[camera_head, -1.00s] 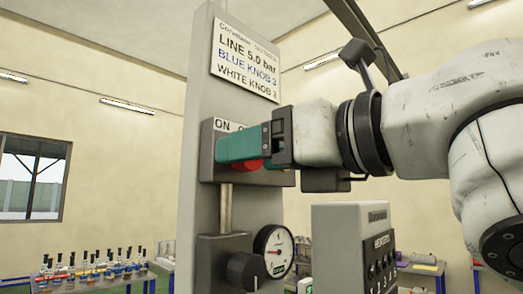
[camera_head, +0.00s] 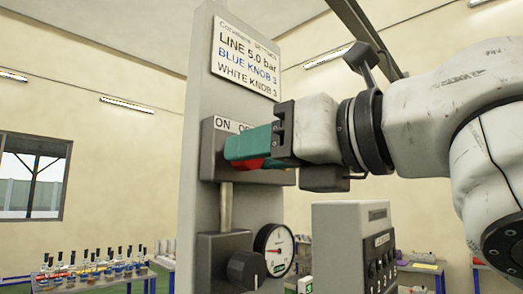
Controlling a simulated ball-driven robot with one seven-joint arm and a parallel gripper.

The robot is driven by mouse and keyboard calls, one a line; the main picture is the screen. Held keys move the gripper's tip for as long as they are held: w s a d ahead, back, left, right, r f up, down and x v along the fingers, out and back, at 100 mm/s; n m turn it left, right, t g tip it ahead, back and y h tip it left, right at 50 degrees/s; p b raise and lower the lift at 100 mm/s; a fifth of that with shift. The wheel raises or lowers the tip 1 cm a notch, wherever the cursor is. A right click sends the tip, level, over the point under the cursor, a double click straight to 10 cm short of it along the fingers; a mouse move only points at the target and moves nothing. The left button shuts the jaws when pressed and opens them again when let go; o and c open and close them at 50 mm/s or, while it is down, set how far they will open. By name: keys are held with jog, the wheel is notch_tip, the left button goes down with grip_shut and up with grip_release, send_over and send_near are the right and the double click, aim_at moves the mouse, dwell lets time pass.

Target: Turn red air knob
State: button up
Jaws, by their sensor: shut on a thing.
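The red air knob (camera_head: 250,164) sits on a grey switch box marked ON and, partly hidden, OFF (camera_head: 230,124). Only a red patch of it shows beneath my gripper. My gripper (camera_head: 235,149) has teal fingers and comes in from the right, tilted, shut on the knob. The fingers hide most of the knob and part of the label. Below the box, a vertical pipe runs down to a black knob (camera_head: 246,270) and a round gauge (camera_head: 273,250).
A sign (camera_head: 246,52) on the tall grey panel reads LINE 5.0 bar, BLUE KNOB 3, WHITE KNOB 3. A grey control box (camera_head: 352,250) stands at lower right, under my arm. A table with several bottles (camera_head: 95,268) is at lower left.

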jog(key=shift+m, duration=8.4)
jog(key=o, duration=1.1)
jog(key=shift+c, duration=0.2)
jog(key=b+v, duration=0.3)
jog(key=v, duration=0.7)
jog(key=shift+s+d, duration=0.25)
jog(key=shift+d, duration=0.05)
